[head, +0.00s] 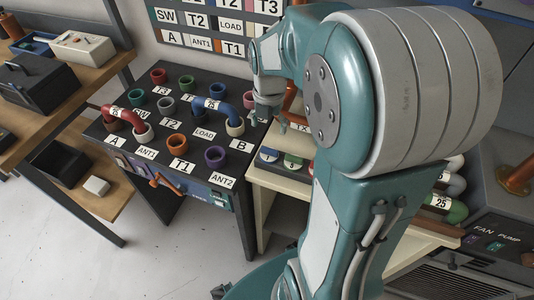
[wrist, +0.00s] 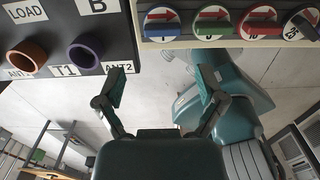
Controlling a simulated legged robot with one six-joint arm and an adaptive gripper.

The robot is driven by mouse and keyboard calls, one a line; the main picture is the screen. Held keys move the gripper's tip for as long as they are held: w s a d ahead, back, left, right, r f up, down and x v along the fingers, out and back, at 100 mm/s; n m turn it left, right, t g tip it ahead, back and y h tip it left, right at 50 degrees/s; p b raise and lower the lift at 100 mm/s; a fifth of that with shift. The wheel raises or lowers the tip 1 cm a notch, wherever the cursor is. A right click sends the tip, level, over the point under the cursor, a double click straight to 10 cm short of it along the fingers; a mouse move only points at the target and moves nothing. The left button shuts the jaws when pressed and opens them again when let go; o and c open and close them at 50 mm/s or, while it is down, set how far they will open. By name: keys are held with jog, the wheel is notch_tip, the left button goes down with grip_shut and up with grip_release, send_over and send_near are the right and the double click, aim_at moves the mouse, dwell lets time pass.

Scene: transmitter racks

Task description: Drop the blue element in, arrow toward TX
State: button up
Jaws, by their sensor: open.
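The blue element (wrist: 162,24) is a round disc with a white and blue face and a red arrow pointing right in the wrist view. It sits at the left end of a row on a cream rack (wrist: 180,43); in the head view it shows at the rack's left (head: 268,155). My gripper (head: 272,117) is open and empty, above the back of that rack. In the wrist view its fingers (wrist: 162,88) are spread, with only floor between them. A TX label (head: 301,127) shows beside a copper pipe (head: 290,98). My arm hides the area right of TX, and I see no empty socket.
Green (wrist: 213,24), red (wrist: 260,24) and grey (wrist: 300,25) elements sit close beside the blue one. A black patch panel (head: 190,140) with coloured ports and red (head: 122,114) and blue (head: 212,106) U-links stands left. A shelf (head: 60,80) is further left.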

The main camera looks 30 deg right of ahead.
aim_at(270, 149)
jog(key=f, duration=0.4)
jog(key=shift+d, duration=0.2)
jog(key=shift+d+f, duration=0.2)
jog(key=shift+f, duration=0.05)
jog(key=f, duration=0.4)
jog(key=shift+s+a+f, duration=0.2)
jog(key=shift+a, duration=0.2)
jog(key=shift+a+f, duration=0.15)
jog(key=shift+f, duration=0.1)
jog(key=shift+d, duration=0.25)
jog(key=c, duration=0.9)
